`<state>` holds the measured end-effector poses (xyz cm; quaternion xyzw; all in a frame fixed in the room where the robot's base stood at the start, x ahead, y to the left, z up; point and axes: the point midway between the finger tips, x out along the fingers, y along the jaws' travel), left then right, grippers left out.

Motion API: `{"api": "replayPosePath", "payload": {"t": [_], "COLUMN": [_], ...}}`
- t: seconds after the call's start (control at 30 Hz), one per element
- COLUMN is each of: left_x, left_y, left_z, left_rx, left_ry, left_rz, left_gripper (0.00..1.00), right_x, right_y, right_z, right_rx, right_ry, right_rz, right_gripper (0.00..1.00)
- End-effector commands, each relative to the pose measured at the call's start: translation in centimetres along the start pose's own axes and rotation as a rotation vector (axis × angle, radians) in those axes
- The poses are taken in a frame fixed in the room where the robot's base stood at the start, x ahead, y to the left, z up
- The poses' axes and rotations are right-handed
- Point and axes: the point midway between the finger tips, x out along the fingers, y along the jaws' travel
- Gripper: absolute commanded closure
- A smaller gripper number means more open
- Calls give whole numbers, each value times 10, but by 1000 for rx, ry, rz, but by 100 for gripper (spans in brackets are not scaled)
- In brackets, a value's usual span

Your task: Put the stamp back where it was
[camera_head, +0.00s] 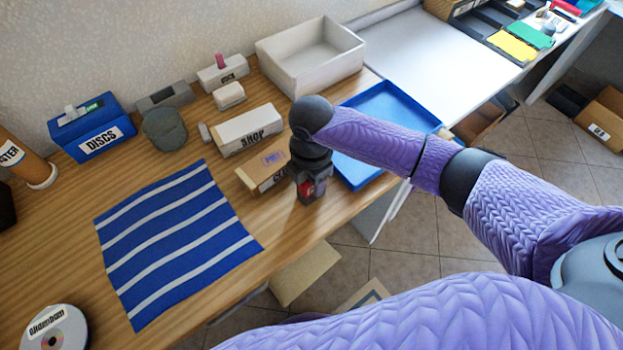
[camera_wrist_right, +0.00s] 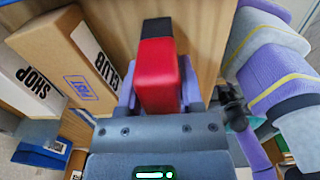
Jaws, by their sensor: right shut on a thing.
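My right gripper (camera_head: 309,184) is above the wooden desk near its front edge. It is shut on a red stamp with a black end (camera_wrist_right: 159,75), which fills the space between the fingers in the right wrist view. In the head view only a small red and dark part of the stamp (camera_head: 306,189) shows below the wrist. Beside it stands a cardboard box labelled CLUB (camera_head: 262,172), with a blue printed mark on its top; it also shows in the right wrist view (camera_wrist_right: 65,60). My left gripper is not in view.
A SHOP box (camera_head: 247,130), a white block with a pink piece on top (camera_head: 222,73), a white bin (camera_head: 310,57), a blue DISCS box (camera_head: 90,128) and a blue tray (camera_head: 390,110) surround the area. A striped cloth (camera_head: 175,240) lies flat at left.

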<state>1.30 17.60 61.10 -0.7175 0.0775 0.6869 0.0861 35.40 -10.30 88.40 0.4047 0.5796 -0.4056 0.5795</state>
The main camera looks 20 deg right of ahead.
Motion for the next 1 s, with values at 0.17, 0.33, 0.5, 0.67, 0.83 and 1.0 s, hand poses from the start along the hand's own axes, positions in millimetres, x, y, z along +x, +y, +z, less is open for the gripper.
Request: {"api": "replayPosePath", "payload": {"t": [0.17,0.33,0.5,0.67,0.83,1.0], "left_x": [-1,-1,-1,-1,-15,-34], "left_y": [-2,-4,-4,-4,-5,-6], "left_z": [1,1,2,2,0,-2], "left_rx": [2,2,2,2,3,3], "left_ry": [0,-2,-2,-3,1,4], "left_rz": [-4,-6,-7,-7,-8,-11], "left_gripper": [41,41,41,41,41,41], "right_x": [-1,1,1,0,-31,-82], "right_y": [0,0,0,0,1,1], "right_z": [0,0,0,0,0,0], "right_rx": [1,1,1,1,1,1], "right_ry": [0,0,0,0,-1,0], "right_rz": [1,1,1,1,5,5], "right_gripper": [91,32,18,18,18,18]}}
